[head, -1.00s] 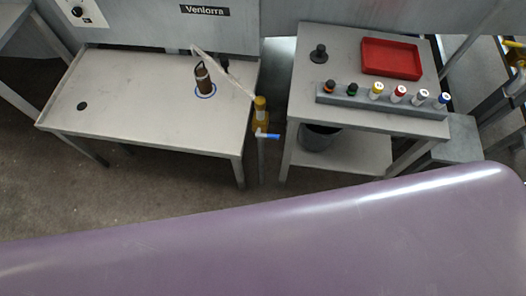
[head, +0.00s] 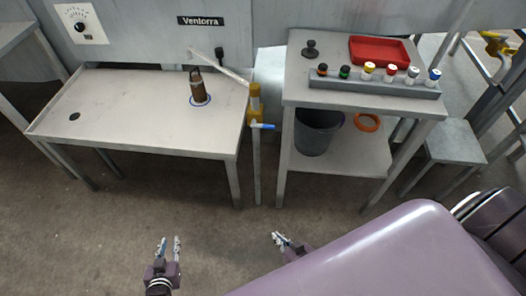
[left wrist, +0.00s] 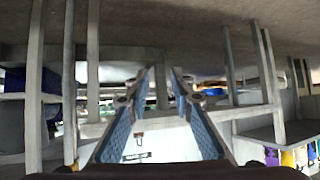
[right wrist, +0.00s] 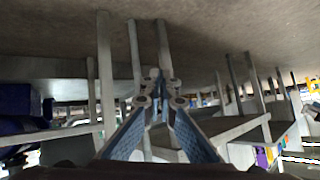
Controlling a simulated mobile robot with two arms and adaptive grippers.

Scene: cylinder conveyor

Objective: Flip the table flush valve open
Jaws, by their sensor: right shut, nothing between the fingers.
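The flush valve is a yellow fitting (head: 255,108) on an upright post between the two tables. Its blue-ended handle (head: 263,126) sticks out sideways to the right. A pale spout arm (head: 218,66) runs from the post over the left table (head: 140,140). A brown cylinder (head: 198,92) stands upright in a blue ring on that table. My left gripper (head: 169,241) is open and empty, low in front of the left table. My right gripper (head: 277,237) is shut and empty, in front of the post. Both are well apart from the valve. The wrist views do not clearly show the valve.
The right table (head: 380,108) carries a red tray (head: 380,51), a rack of several capped vials (head: 375,88) and a dark knob-like piece (head: 310,48). A grey bucket (head: 318,132) and an orange ring (head: 367,122) are on its lower shelf. The floor before the tables is clear.

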